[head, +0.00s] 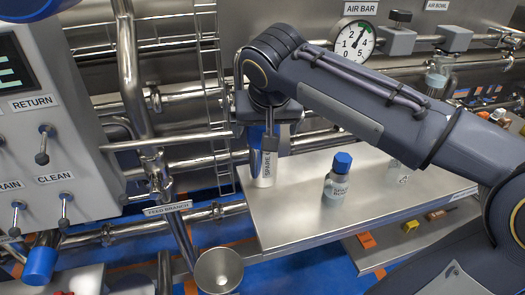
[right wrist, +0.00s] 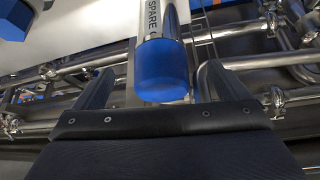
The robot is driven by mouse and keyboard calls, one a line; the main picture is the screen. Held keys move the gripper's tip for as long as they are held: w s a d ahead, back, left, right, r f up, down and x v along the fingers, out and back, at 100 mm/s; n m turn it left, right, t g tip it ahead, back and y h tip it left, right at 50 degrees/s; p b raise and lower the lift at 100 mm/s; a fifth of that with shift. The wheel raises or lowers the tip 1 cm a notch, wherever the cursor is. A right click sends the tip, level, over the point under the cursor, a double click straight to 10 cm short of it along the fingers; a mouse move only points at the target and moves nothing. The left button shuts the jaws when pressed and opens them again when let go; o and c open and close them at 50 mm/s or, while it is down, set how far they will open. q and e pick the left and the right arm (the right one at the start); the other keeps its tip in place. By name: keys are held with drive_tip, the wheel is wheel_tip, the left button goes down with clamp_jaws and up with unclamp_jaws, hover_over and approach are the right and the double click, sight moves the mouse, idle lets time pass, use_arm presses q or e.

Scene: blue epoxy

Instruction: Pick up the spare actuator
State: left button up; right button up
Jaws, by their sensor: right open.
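The spare actuator (head: 263,178) is a light cylinder labelled "SPARE", upright at the left end of the steel shelf. Its upper part is mostly hidden by my right gripper (head: 270,140) in the head view. In the right wrist view, the actuator's blue end (right wrist: 162,72) shows between the two fingers of my right gripper (right wrist: 153,85). The fingers are apart, one on each side, with visible gaps to the blue end. My left gripper is in neither view.
A blue-capped bottle (head: 337,182) stands on the steel shelf (head: 290,215) right of the actuator. Pipes and a ladder-like rack (head: 208,80) lie behind and left. A metal funnel (head: 219,270) sits below the shelf's left end.

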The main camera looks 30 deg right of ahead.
drive_tip(key=w+d+f+b, duration=0.1)
drive_tip(key=w+d+f, duration=0.1)
drive_tip(key=w+f, duration=0.2)
drive_tip(key=shift+f, duration=0.2)
drive_tip(key=c, duration=1.9)
